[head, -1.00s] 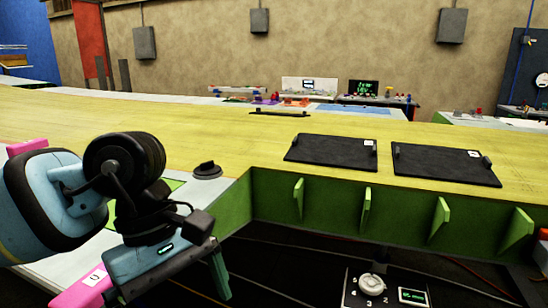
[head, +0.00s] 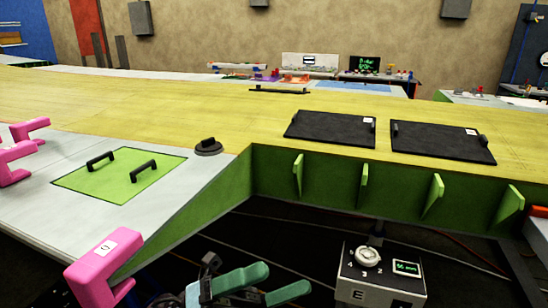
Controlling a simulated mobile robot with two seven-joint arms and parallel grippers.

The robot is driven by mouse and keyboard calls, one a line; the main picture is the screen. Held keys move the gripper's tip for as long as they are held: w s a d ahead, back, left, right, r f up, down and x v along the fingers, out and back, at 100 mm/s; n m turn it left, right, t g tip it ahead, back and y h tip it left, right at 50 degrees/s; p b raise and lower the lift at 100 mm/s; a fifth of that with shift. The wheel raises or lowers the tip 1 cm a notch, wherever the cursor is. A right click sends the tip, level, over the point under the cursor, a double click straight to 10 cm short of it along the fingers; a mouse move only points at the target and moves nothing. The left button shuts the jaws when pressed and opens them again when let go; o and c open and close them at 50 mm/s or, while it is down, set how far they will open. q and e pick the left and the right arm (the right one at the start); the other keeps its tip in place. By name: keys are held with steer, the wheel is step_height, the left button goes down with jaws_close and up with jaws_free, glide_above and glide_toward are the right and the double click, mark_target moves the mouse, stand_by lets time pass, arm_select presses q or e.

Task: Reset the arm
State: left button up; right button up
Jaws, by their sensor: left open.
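My left gripper (head: 286,279) shows at the bottom of the head view, low in front of the wing bench. Its two green fingers are apart, with nothing seen between them. The rest of the left arm is mostly cut off by the bottom edge. My right gripper is not in view.
The yellow wing surface (head: 200,105) has two black panels (head: 331,128) (head: 443,142) and green ribs along its front edge. A green plate (head: 120,174) with two black handles lies at left. Pink clamps (head: 103,265) (head: 14,163) grip the edges. A dial box (head: 375,280) stands right of the gripper.

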arm_select(q)
steer(key=w+a+f+n+t+y, duration=0.1)
steer(key=a+f+n+t+y, duration=0.4)
steer(key=f+n, duration=0.4)
steer(key=a+f+n+t+y, duration=0.3)
steer(key=f+n+t+y, duration=0.4)
steer(key=n, duration=0.4)
steer(key=w+a+f+n+t+y, duration=0.1)
steer(key=a+f+n+t+y, duration=0.35)
steer(key=f+n, duration=0.55)
steer(key=s+a+f+n+g+y, duration=0.3)
steer(key=s+f+n, duration=0.1)
steer(key=s+f, duration=0.5)
steer(key=s+a+f+n+g+y, duration=0.3)
steer(key=s+a+f+n+g, duration=0.1)
steer(key=s+f, duration=0.5)
steer(key=shift+s+a+n+p, duration=0.25)
steer(key=shift+s+n+p, duration=0.2)
steer(key=shift+s, duration=0.8)
